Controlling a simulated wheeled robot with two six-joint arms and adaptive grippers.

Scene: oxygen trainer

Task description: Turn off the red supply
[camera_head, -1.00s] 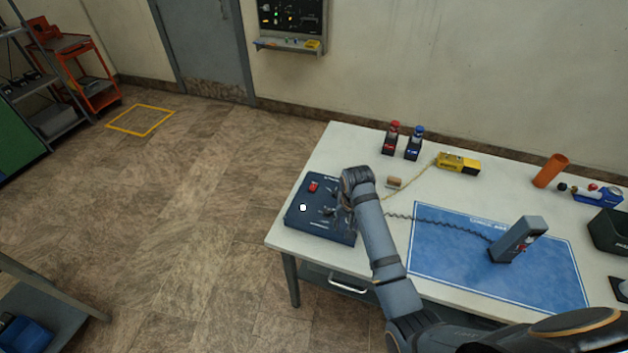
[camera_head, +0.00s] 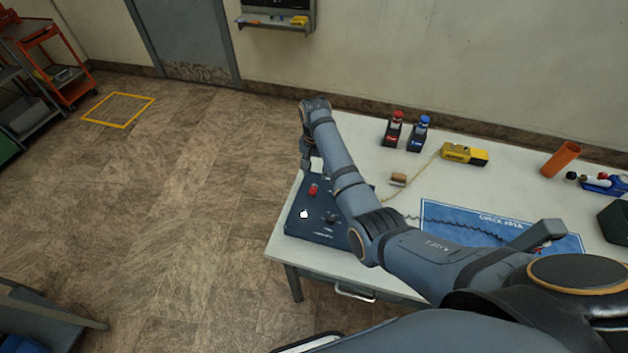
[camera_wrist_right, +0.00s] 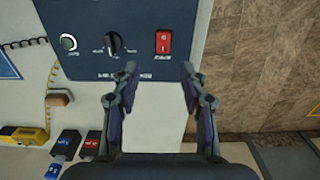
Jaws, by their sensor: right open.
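A dark blue control box (camera_head: 305,227) sits at the left end of the white table, with a red rocker switch (camera_head: 314,190) near its back edge. My right gripper (camera_head: 307,166) is open and empty near that edge. In the right wrist view, the open fingers (camera_wrist_right: 159,70) are apart, just short of the red switch (camera_wrist_right: 163,42), which lies roughly in line with the gap between them. A dark rotary knob (camera_wrist_right: 114,43) is beside the switch. A red-topped unit (camera_head: 394,130) stands at the back of the table. My left gripper is out of view.
A blue-topped unit (camera_head: 419,134) stands right of the red-topped one. A yellow device (camera_head: 464,154), a small brown block (camera_head: 398,179) and a blue mat (camera_head: 450,222) lie on the table. The floor left of the table is open.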

